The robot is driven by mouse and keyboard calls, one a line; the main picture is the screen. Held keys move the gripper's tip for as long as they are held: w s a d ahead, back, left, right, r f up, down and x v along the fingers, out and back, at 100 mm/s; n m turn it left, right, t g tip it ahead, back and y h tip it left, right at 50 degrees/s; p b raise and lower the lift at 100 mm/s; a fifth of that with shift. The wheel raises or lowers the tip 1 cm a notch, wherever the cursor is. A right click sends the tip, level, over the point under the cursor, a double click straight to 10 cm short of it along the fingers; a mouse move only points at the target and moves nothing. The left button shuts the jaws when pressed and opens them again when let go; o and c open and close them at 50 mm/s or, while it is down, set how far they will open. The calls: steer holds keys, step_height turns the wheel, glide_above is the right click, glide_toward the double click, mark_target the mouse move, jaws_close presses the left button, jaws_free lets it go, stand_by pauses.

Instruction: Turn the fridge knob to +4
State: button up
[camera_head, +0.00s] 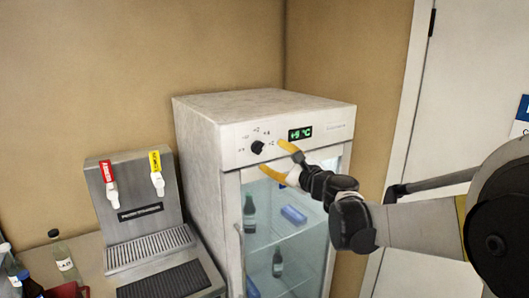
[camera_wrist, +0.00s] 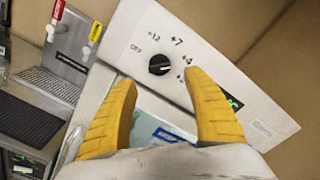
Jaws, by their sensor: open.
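The fridge knob (camera_head: 257,147) is a round black dial on the white top panel of the fridge (camera_head: 200,140). In the wrist view the knob (camera_wrist: 160,65) has printed marks around it: OFF, +12, +7, +4 and one partly hidden by a finger. Its pointer direction is too small to tell surely. My gripper (camera_head: 273,157) is open, with yellow fingers in front of the panel, just right of and below the knob. In the wrist view my gripper (camera_wrist: 158,76) has its fingertips spread either side of the knob's lower edge, apart from it.
A green display (camera_head: 300,133) on the panel seems to read +9 °C. The glass door (camera_head: 290,235) shows bottles inside. Left stands a metal dispenser (camera_head: 130,190) with red and yellow taps, and bottles (camera_head: 65,260) on the counter. A white door (camera_head: 470,90) is at right.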

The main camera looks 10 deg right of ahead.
steer(key=v, duration=0.4)
steer(key=s+a+f+n+g+b, duration=0.5)
steer(key=s+a+f+n+b, duration=0.3)
steer(key=s+f+n, duration=0.4)
steer(key=s+d+f+n+g+h+b, duration=0.2)
steer(key=s+f+n, duration=0.3)
steer(key=s+f, duration=0.4)
steer(key=s+d+f+n+g+h+b, duration=0.2)
steer(key=s+f+n, duration=0.4)
steer(key=s+f, duration=0.4)
steer(key=shift+d+g+h+b, duration=0.25)
steer(key=shift+g+h+b, duration=0.35)
steer(key=shift+h+b, duration=0.15)
